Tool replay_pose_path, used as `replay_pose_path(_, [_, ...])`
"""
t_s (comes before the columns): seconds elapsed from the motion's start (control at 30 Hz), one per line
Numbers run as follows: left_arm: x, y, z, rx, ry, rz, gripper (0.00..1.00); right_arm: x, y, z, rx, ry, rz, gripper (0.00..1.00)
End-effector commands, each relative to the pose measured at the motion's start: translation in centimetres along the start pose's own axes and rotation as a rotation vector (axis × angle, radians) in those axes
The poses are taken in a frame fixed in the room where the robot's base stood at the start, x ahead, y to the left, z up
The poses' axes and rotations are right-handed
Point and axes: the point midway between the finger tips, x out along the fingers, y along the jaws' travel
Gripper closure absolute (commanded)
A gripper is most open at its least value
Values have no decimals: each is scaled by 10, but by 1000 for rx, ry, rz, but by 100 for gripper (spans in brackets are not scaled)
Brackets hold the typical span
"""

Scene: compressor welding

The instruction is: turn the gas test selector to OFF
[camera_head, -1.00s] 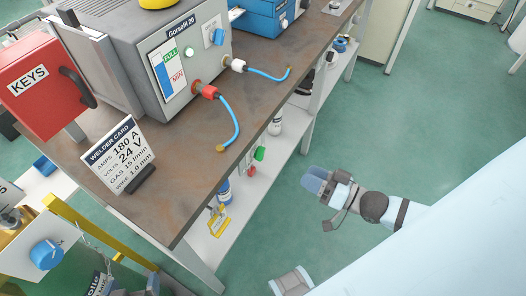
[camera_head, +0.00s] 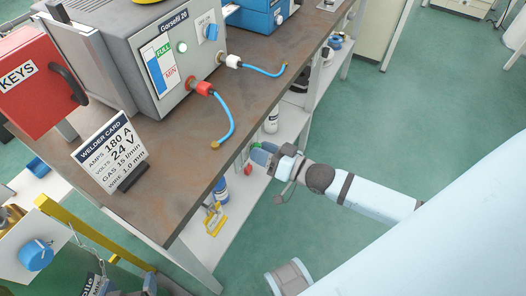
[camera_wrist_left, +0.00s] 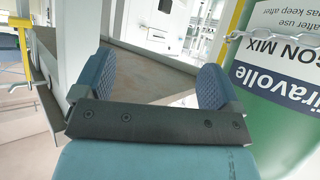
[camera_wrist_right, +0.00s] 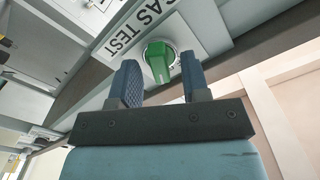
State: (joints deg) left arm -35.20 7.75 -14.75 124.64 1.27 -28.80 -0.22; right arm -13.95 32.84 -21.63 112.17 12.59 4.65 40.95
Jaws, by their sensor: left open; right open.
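The gas test selector is a green knob (camera_wrist_right: 160,62) beside a white "GAS TEST" label (camera_wrist_right: 130,30) in the right wrist view. A bit of green also shows at the table edge in the head view (camera_head: 256,145), by my right gripper (camera_head: 264,152). In the right wrist view my right gripper (camera_wrist_right: 160,82) is open, with the knob between and just beyond its fingertips. I cannot tell whether they touch it. The knob's position marks are not readable. My left gripper (camera_wrist_left: 155,80) is open and empty, beside a green gas cylinder (camera_wrist_left: 275,110).
The table (camera_head: 185,190) carries a grey machine (camera_head: 125,50), a red key box (camera_head: 35,85), a welder card (camera_head: 110,152) and blue hoses (camera_head: 230,120). A shelf (camera_head: 205,245) with several items lies below. The floor to the right is clear.

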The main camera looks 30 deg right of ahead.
Motion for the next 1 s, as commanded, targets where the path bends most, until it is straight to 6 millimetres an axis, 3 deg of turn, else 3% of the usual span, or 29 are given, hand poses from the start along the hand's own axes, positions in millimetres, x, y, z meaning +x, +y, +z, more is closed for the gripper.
replay_pose_path(0.17, [0, 0, 0, 1, 1, 0, 10, 0, 0, 0, 0, 0, 0, 57])
replay_pose_path(0.37, [0, 0, -1, 1, 1, 0, 10, 0, 0, 0, 1, 0, 0, 100])
replay_pose_path(0.73, [-3, 0, -5, 4, -1, -2, 10, 0, -1, -1, -37, -1, 1, 100])
replay_pose_path(1.0, [-9, -3, -10, 17, -18, -14, 10, 0, -3, -3, -199, -1, 1, 100])
